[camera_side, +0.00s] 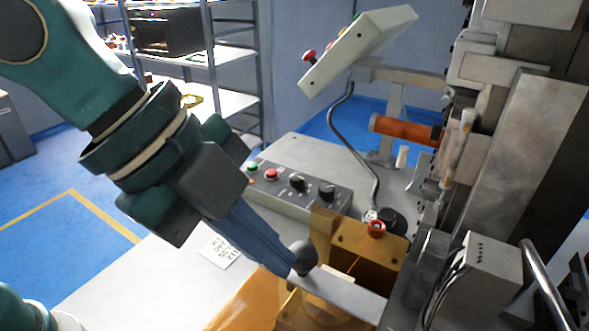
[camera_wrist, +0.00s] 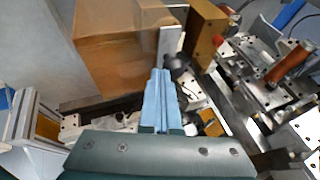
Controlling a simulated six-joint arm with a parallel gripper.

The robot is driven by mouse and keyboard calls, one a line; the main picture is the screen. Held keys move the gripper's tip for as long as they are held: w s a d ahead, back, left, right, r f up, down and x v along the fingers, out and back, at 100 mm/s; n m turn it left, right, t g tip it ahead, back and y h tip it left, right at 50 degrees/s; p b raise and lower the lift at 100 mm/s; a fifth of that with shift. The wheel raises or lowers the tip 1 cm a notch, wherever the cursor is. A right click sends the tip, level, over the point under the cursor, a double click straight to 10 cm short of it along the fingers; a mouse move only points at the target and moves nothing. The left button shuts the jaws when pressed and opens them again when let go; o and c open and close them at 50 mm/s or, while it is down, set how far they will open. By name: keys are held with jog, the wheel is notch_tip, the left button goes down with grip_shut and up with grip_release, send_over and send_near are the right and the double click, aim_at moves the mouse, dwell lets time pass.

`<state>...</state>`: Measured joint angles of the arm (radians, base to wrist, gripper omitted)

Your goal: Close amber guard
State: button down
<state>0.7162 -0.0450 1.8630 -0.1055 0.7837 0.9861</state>
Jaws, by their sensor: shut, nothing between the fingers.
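The amber guard is see-through orange-brown. In the side view its sheet (camera_side: 240,302) spreads at the bottom, left of a grey bar (camera_side: 345,292). In the wrist view the amber guard (camera_wrist: 115,50) fills the upper left as a broad panel. A dark ball knob (camera_side: 303,256) sits by the bar's end; it also shows in the wrist view (camera_wrist: 177,62). My gripper (camera_side: 286,268) has its blue fingers together and empty, tips beside the knob. In the wrist view my gripper (camera_wrist: 162,76) points at the knob; I cannot tell whether they touch.
An amber block (camera_side: 368,250) with a red button stands right of the knob. A control box (camera_side: 295,190) with buttons and dials lies behind my gripper. A tilted panel (camera_side: 358,50) and an orange roller (camera_side: 405,130) are farther back.

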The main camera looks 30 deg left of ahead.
jog(key=w, duration=0.9)
jog(key=shift+w+a, duration=0.1)
jog(key=shift+w, duration=0.05)
jog(key=s, duration=0.1)
jog(key=s+r, duration=0.1)
jog(key=s, duration=0.1)
jog(key=s+a+r, duration=0.1)
jog(key=shift+s+r, duration=0.25)
jog(key=shift+s, duration=0.1)
jog(key=s+a+r+n+t, duration=0.1)
jog(key=s+a+r, duration=0.2)
jog(key=a+r, duration=0.45)
jog(key=s+a+f+n+y, duration=0.2)
jog(key=a+f+n, duration=0.4)
jog(key=n, duration=0.3)
jog(key=s+a+f+n+y, duration=0.2)
jog(key=s+a+f+n, duration=0.2)
jog(key=a+f+n, duration=0.2)
notch_tip(320, 180, down, 2)
jog(key=n, duration=0.2)
jog(key=shift+a+n+t+y, duration=0.2)
jog(key=shift+n+t+y, duration=0.1)
jog(key=shift+n, duration=0.1)
